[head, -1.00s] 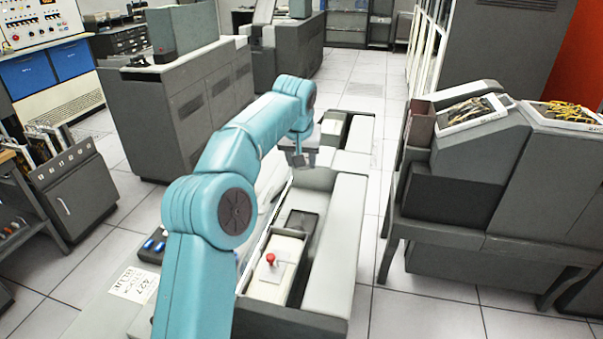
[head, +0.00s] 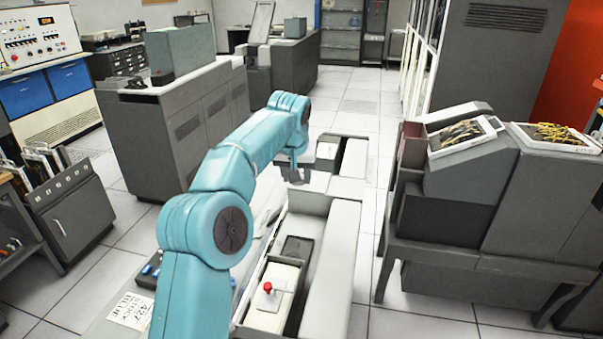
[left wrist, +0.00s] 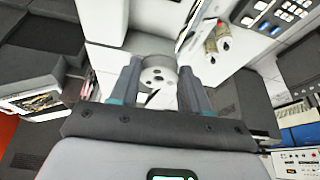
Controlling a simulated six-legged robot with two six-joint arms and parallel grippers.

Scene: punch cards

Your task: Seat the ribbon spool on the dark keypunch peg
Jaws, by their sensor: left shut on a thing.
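My left gripper (head: 297,179) is over the long grey desk-like machine (head: 330,270), near its far half. In the left wrist view its two fingers (left wrist: 159,68) stand on either side of a small pale grey round spool (left wrist: 156,77) with dark holes in its face, and they are shut on it. In the head view the spool is too small and too hidden by the gripper to make out. I cannot make out the dark keypunch peg in either view. My right gripper is not in view.
A red knob (head: 268,288) sticks up from the machine's near part. A paper label (head: 131,310) lies at the lower left. A grey machine with trays of yellow cable (head: 463,134) stands to the right. Tiled floor (head: 345,90) is clear behind.

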